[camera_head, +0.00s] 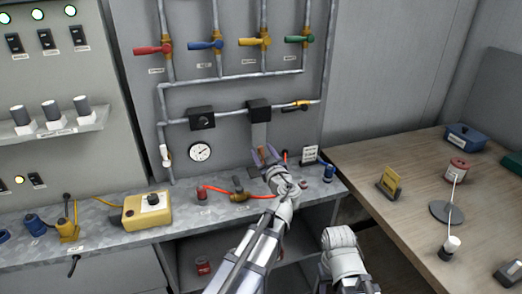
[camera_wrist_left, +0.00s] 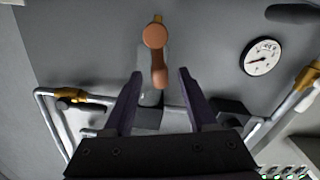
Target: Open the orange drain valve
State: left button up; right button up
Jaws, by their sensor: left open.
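The orange drain valve (camera_wrist_left: 154,37) shows in the left wrist view as an orange-brown knob with a short lever on the grey panel. In the head view a small orange-brown part of it (camera_head: 262,153) shows at the fingertips, below a grey downpipe. My left gripper (camera_wrist_left: 159,74) is open, with one dark finger on either side of the lever's end in the picture. Whether the fingers touch it I cannot tell. In the head view the left gripper (camera_head: 265,155) reaches up to the panel. The right gripper is out of view; only part of my right arm shows.
A pressure gauge (camera_head: 200,152) sits left of the gripper. Above run pipes with red (camera_head: 152,49), blue (camera_head: 205,45), yellow (camera_head: 254,41) and green (camera_head: 299,39) handles. A yellow box (camera_head: 147,211) stands on the metal bench. A wooden table (camera_head: 408,235) is at right.

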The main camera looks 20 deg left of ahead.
pick_arm(q)
jog(key=shift+x, duration=0.95)
jog(key=shift+s, duration=0.1)
grip_shut()
